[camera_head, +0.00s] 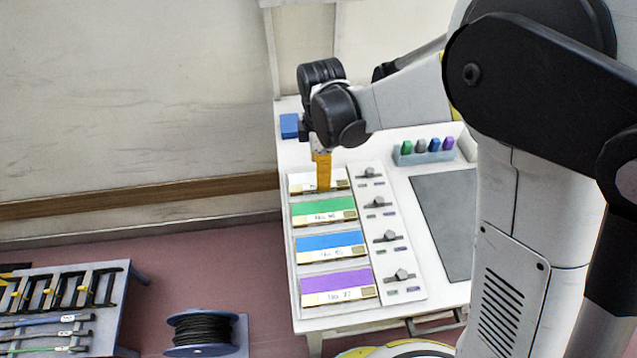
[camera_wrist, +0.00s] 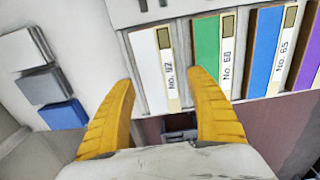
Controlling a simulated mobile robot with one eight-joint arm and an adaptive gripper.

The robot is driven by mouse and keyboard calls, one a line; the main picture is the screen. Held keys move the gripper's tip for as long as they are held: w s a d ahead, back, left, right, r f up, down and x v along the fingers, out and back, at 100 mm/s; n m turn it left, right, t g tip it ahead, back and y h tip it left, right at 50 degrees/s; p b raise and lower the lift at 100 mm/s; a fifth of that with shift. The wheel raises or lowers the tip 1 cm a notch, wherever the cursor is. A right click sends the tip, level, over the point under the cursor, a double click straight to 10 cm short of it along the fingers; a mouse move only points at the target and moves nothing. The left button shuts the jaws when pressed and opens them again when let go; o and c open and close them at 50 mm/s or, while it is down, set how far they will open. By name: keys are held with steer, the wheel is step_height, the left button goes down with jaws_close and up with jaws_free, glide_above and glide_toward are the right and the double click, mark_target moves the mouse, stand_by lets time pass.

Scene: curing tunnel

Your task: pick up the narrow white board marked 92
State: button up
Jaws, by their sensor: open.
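The narrow white board marked 92 (camera_wrist: 147,62) stands out in the wrist view, with a cream label strip reading "No. 92" along one side. In the head view the white board (camera_head: 335,175) is the farthest of a row on the white table, partly hidden behind my gripper. My gripper (camera_wrist: 165,90) has yellow fingers, open, apart on either side of the white board's near end. Nothing is between the fingertips except the view of the board. In the head view my gripper (camera_head: 321,180) points down over the board. I cannot tell whether the fingers touch anything.
Green (camera_head: 323,210), blue (camera_head: 330,245) and purple (camera_head: 338,284) boards follow toward the near side, beside a panel with knobs (camera_head: 401,274). Grey and blue blocks (camera_wrist: 63,115) lie left in the wrist view. A tray of coloured pieces (camera_head: 425,154) and a dark mat (camera_head: 440,225) lie right.

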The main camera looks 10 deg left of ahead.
steer(key=f+b, duration=0.1)
steer(key=f, duration=0.3)
steer(key=shift+w+a+f+b, duration=0.1)
steer(key=shift+w+b, duration=0.1)
steer(key=shift+b, duration=0.15)
steer(key=c, duration=1)
steer(key=shift+o, duration=0.2)
